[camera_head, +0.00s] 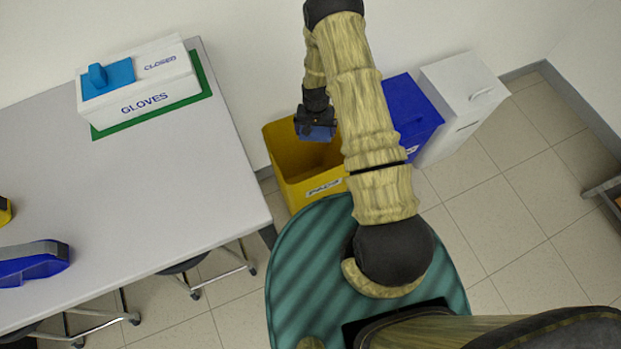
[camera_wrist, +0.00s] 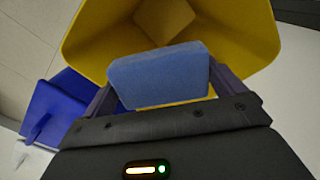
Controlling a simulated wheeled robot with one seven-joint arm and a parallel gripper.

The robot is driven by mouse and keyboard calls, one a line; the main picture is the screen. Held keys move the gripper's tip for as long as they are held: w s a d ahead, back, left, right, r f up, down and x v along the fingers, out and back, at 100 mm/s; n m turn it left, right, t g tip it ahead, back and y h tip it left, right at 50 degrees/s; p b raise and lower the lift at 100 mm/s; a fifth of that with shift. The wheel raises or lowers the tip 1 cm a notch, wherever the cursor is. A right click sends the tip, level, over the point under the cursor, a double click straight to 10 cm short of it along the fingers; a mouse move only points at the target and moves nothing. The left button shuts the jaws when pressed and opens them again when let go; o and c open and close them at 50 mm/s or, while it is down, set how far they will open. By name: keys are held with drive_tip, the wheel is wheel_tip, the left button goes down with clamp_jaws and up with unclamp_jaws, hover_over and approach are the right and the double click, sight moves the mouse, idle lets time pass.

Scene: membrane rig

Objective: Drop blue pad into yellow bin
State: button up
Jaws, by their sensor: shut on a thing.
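The yellow bin (camera_head: 291,184) stands on the floor to the right of the table, with a label on its front. My gripper (camera_head: 316,127) is over the bin's opening. It is shut on the blue pad (camera_wrist: 162,77), which sits between the two fingers in the wrist view. The pad also shows in the head view (camera_head: 318,133), small and dark at the gripper's end. In the wrist view the yellow bin (camera_wrist: 100,30) opens beyond the pad, and a tan patch shows inside it. The pad hides part of the bin's inside.
Open tiled floor lies at the right.

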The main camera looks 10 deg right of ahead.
drive_tip(key=shift+f+b, duration=1.6)
drive_tip(key=shift+f, duration=0.95)
drive_tip(key=o, duration=0.6)
drive_tip(key=shift+r, duration=0.1)
wheel_tip(320, 180, up, 17)
drive_tip(key=p, duration=0.1)
drive_tip(key=shift+p, duration=0.35)
drive_tip(key=shift+r, duration=0.1)
